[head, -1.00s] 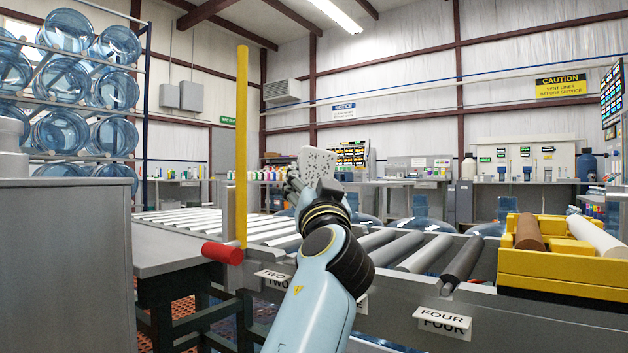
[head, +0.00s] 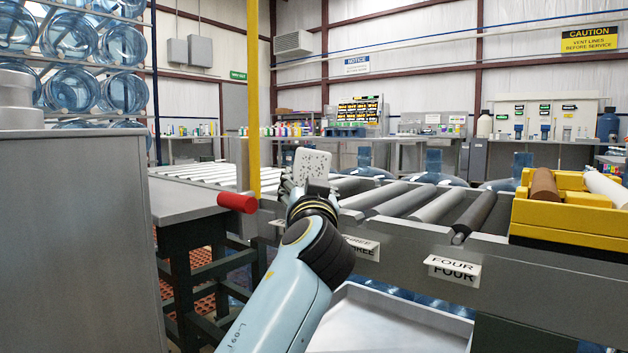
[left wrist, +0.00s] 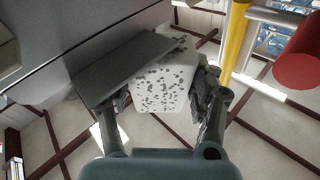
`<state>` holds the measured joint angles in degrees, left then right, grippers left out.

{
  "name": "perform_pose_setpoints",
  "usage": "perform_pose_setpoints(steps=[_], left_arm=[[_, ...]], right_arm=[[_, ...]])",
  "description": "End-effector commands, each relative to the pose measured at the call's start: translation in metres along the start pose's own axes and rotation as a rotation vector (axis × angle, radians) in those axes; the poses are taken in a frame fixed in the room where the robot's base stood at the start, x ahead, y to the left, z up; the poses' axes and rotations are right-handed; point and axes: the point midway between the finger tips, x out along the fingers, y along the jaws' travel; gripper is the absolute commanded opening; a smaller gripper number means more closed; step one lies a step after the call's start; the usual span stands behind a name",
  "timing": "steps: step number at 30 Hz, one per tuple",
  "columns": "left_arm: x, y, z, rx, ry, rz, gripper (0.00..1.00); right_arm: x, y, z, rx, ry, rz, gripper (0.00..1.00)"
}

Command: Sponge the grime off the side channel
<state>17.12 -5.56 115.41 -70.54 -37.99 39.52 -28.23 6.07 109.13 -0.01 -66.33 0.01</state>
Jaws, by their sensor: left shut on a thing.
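My left gripper (head: 305,190) is shut on a pale sponge (head: 312,163) with dark specks, held up near the conveyor's near side. The sponge also shows in the left wrist view (left wrist: 165,85) between the two fingers (left wrist: 162,95). A flat grey plate-like piece (left wrist: 125,68) overlaps part of the sponge there; I cannot tell whether they touch. The conveyor's grey side channel (head: 405,247) runs below the rollers, partly hidden behind my arm. I cannot make out grime on it. My right gripper is not in view.
A yellow crate (head: 565,240) with rolls sits on the right. Rollers (head: 425,207) lie behind the channel. A pale tray (head: 390,325) lies below it. A grey cabinet (head: 75,240) fills the left.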

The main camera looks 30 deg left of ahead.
Motion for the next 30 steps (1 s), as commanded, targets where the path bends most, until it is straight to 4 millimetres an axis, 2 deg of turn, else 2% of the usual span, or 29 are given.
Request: perform_pose_setpoints(steps=[7,22,30], left_arm=[[0.001,-0.001,-0.004,0.004,-0.002,-0.002,0.34],[0.01,-0.013,-0.058,0.001,0.004,-0.002,0.34],[0.011,-0.013,-0.058,0.002,0.001,-0.001,0.34]], right_arm=[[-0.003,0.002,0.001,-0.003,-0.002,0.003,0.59],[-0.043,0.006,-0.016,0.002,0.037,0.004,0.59],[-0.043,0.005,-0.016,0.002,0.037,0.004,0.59]])
